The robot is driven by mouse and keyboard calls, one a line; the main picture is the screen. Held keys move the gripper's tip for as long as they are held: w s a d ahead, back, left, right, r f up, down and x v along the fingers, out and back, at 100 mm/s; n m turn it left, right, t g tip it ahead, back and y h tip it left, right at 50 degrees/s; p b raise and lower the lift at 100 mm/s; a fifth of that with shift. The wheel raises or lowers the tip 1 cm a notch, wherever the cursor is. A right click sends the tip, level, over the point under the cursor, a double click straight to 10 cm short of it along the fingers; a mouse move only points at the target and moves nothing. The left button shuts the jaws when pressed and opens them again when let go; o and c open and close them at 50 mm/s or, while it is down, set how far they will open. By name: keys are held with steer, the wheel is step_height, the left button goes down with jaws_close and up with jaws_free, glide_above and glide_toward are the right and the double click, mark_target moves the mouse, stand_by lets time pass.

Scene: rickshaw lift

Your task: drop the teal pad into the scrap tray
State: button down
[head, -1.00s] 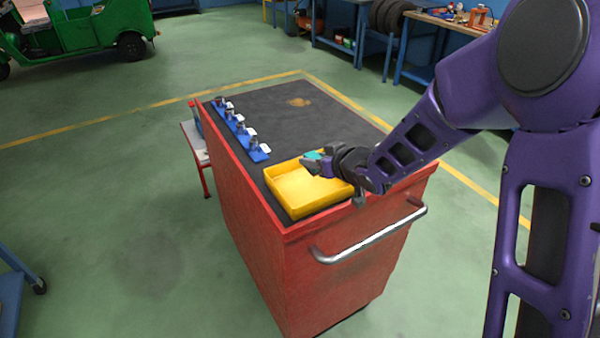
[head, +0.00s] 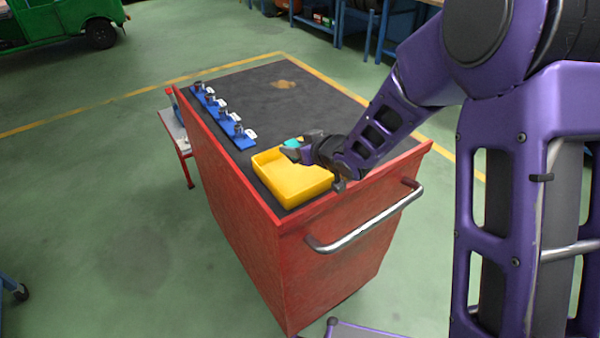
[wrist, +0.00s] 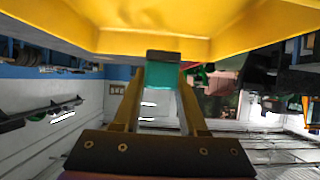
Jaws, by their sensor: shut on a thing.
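The teal pad (head: 293,143) is a small block between the fingertips of my gripper (head: 290,149). It also shows in the wrist view (wrist: 162,73), pinched between the two fingers (wrist: 162,80), with a dark piece along one edge. The yellow scrap tray (head: 292,195) sits on the near end of the cart top. In the head view the pad and fingertips appear over the tray's far corner, which they hide; their height above it is hard to tell. The tray (wrist: 150,40) fills the top of the wrist view. I see nothing lying in it.
The red cart (head: 250,225) has a dark top and a metal handle (head: 365,222) at its near end. Blue holders with grey parts (head: 225,120) line its left edge. Green floor surrounds the cart.

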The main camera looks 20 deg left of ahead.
steer(key=shift+f+b, duration=0.35)
steer(key=shift+f, duration=0.6)
steer(key=shift+c, duration=1.8)
jaws_free()
steer(key=p+v, duration=0.3)
steer(key=v, duration=1.4)
steer(key=shift+s, duration=0.25)
steer(key=shift+r, duration=0.1)
